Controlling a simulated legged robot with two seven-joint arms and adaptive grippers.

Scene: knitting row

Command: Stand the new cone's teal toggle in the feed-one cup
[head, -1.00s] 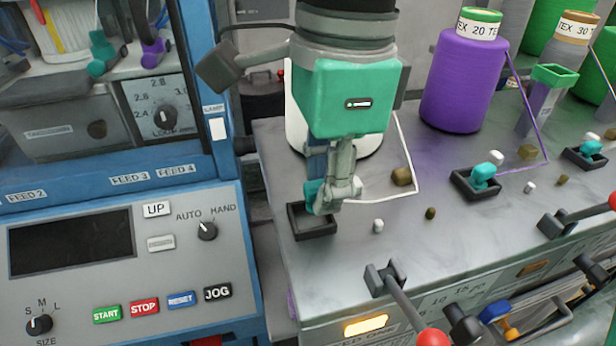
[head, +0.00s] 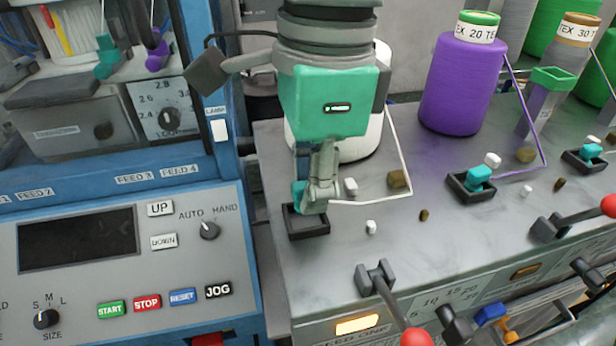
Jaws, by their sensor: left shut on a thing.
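My left gripper (head: 314,196) points down over a small dark square cup (head: 308,232), above a lit label reading FEED ONE. It is shut on the teal toggle (head: 298,196), which shows at the left side of the fingers. The toggle's lower end is at the cup's opening; the fingers hide part of it, so I cannot tell whether it touches the cup's floor. A white yarn (head: 405,160) runs from the fingers rightward and up to the white cone (head: 368,138), partly hidden behind my gripper. My right gripper is not in view.
Two more dark cups hold teal toggles (head: 478,176) (head: 590,152) to the right. A purple cone (head: 462,85) stands behind. Small white and brown bits lie around the cups. Red-knobbed levers (head: 414,338) (head: 609,205) jut out in front. A blue control panel (head: 120,250) stands left.

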